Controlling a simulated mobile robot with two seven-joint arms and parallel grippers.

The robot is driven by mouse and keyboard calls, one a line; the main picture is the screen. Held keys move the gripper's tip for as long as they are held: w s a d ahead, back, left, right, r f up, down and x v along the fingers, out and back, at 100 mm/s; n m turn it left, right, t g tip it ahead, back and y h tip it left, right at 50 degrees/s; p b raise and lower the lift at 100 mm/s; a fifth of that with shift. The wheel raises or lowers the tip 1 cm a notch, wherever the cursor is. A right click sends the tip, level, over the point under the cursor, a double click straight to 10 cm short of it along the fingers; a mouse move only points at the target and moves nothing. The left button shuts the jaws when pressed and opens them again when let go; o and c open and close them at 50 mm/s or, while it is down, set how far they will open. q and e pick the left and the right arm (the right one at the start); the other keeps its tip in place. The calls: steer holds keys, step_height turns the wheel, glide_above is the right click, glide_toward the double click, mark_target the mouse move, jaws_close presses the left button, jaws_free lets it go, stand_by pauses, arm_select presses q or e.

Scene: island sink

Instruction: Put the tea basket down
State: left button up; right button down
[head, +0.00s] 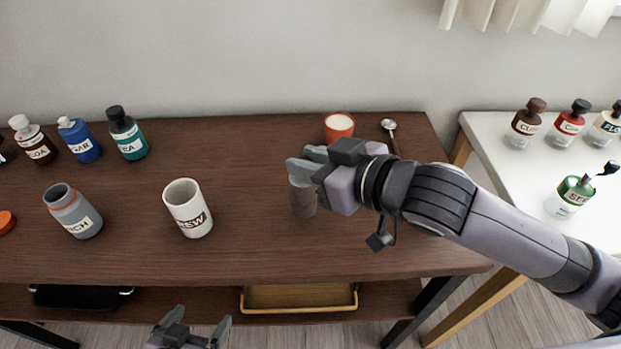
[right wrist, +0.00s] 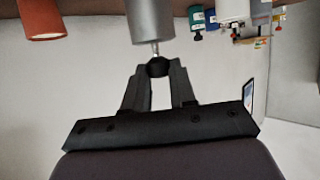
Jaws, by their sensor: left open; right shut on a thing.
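The tea basket (head: 303,198) is a small grey cylinder. It hangs upright beneath my right gripper (head: 305,165) in the head view, over the middle of the brown table. In the right wrist view, the basket (right wrist: 152,18) has a thin stem and a black knob, and the fingers of my right gripper (right wrist: 158,88) are shut on that knob. I cannot tell whether its bottom touches the table. My left gripper (head: 195,338) is open and empty at the bottom edge of the head view, in front of the table.
A white mug (head: 188,208) stands left of the basket, with a grey jar (head: 73,211) farther left. An orange cup (head: 339,126) and a spoon (head: 389,127) are behind my right gripper. Several bottles line the back left. The tabletop (head: 245,245) around the basket is clear.

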steer(key=shift+f, duration=1.85)
steer(key=c, duration=0.9)
jaws_free()
steer(key=shift+f, duration=0.15)
steer(key=shift+p+v, duration=1)
steer(key=shift+v, duration=5.1)
